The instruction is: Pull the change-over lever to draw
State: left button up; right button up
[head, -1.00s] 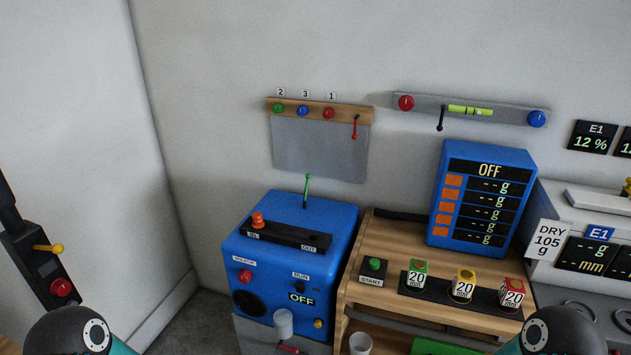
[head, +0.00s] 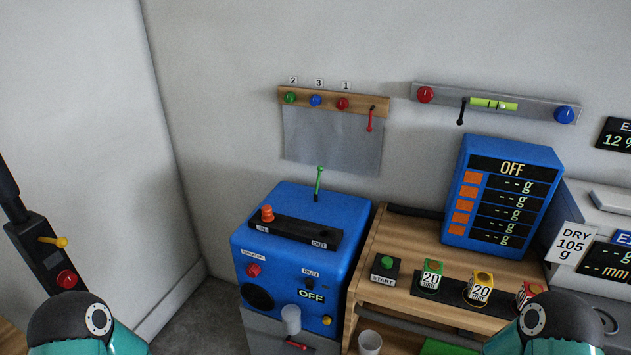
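No lever in the head view carries a label I can read as the change-over lever. A green-tipped lever (head: 319,183) stands upright on top of the blue machine (head: 345,222), whose display reads OFF. A yellow lever (head: 54,241) sticks out of a dark post at the left. A red-handled lever (head: 369,122) hangs on the wall board, and a black lever (head: 461,112) hangs on the grey wall rail. A red lever (head: 297,344) sits low on the machine's front. Both my grippers are out of view; only arm parts show at the bottom corners.
A wooden bench (head: 399,245) stands right of the machine, with a START button (head: 387,264) and several 20-labelled blocks. A blue display unit (head: 503,194) reading OFF stands on it. A white cup (head: 370,342) is below. Grey floor is clear at the machine's left.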

aim_at(321, 168)
jog(key=z, duration=1)
jog(key=i, duration=0.15)
jog(key=u, duration=2.7)
jog(key=k, duration=1.45)
jog(key=z, duration=0.75)
jog(key=i, duration=1)
jog(key=z, duration=0.05)
